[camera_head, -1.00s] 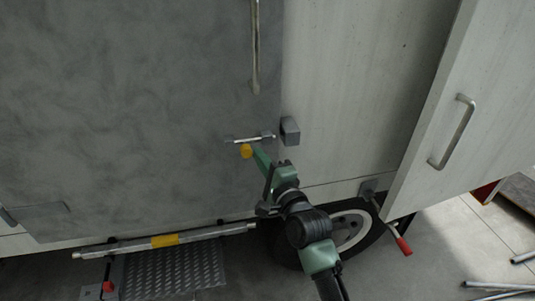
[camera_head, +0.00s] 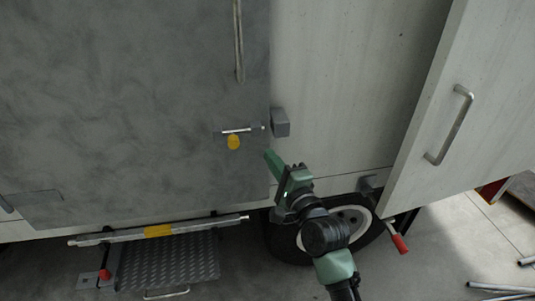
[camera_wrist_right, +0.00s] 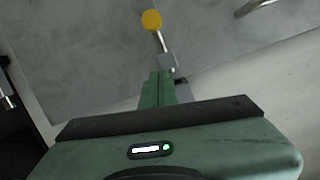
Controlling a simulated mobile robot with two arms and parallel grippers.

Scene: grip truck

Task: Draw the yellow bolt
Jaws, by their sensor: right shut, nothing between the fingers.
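The yellow bolt is a metal rod (camera_head: 238,130) on the grey door, with a yellow knob (camera_head: 234,142) hanging below it. The rod lies level, and its right end appears just short of the grey block (camera_head: 280,122) on the white wall. My right gripper (camera_head: 268,154) is shut and empty, below and to the right of the knob and apart from it. In the right wrist view, the yellow knob (camera_wrist_right: 151,19) is beyond the shut fingers (camera_wrist_right: 157,88). My left gripper is not in view.
A long handle (camera_head: 239,40) stands on the grey door (camera_head: 130,90) above the bolt. An open white door (camera_head: 440,115) stands out on the right. A wheel (camera_head: 350,230) and a red-tipped lever (camera_head: 400,243) are below. A metal step (camera_head: 170,262) is at lower left.

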